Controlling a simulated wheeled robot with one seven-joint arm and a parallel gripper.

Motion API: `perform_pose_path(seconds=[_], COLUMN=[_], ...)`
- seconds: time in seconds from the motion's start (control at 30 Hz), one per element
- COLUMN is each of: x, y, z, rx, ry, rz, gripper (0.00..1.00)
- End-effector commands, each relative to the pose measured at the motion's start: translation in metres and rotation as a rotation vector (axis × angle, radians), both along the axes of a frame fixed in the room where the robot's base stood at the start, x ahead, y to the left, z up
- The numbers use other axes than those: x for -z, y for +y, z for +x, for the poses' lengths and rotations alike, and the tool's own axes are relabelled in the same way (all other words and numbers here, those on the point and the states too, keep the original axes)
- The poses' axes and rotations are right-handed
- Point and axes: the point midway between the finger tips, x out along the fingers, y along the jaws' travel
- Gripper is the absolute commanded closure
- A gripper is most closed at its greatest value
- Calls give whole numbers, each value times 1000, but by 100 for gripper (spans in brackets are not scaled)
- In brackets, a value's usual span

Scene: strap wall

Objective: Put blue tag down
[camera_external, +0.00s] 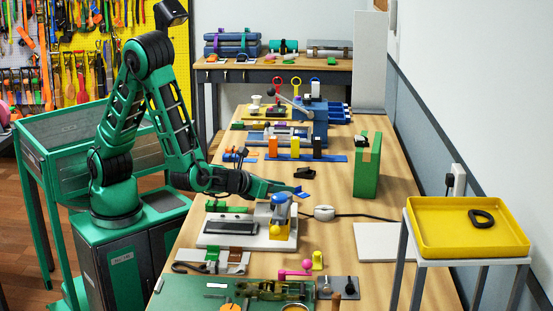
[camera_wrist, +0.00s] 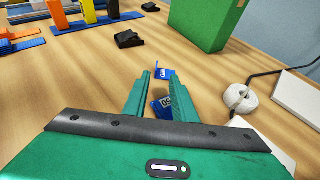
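My gripper (camera_wrist: 160,76) is low over the wooden table, with its two green fingers visibly apart. Blue tag material with white marks shows just beyond the fingertips, as a small bent blue tag (camera_wrist: 165,74). More blue with white characters shows between the fingers, partly hidden by the right finger. I cannot tell whether both patches are one piece, or whether the fingers touch the tag. In the external view the blue tag (camera_external: 304,194) shows at the tip of my gripper (camera_external: 293,190), at or close to table height.
A green block (camera_external: 367,172) stands beyond to the right, with a small black item (camera_external: 304,172) on the table nearer. A white round item (camera_external: 324,213) with a cable lies to the right. A white-based device (camera_external: 250,236) stands in front. Bare wood surrounds the fingertips.

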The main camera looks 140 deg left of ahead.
Motion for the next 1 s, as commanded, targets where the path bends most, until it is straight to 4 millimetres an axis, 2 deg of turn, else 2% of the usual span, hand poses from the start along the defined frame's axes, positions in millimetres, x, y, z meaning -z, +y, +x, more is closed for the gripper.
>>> perform_pose_path(seconds=[0.17, 0.53, 0.87, 0.97, 1.0], x=[3, 15, 17, 17, 17], y=[9, 51, 56, 56, 56], z=[-1, -7, -6, -6, -6], rx=[0, -2, 1, 1, 1], ry=[0, 1, 0, 0, 0], rz=[0, 0, 0, 0, 0], gripper=[75, 75, 75, 99, 100])
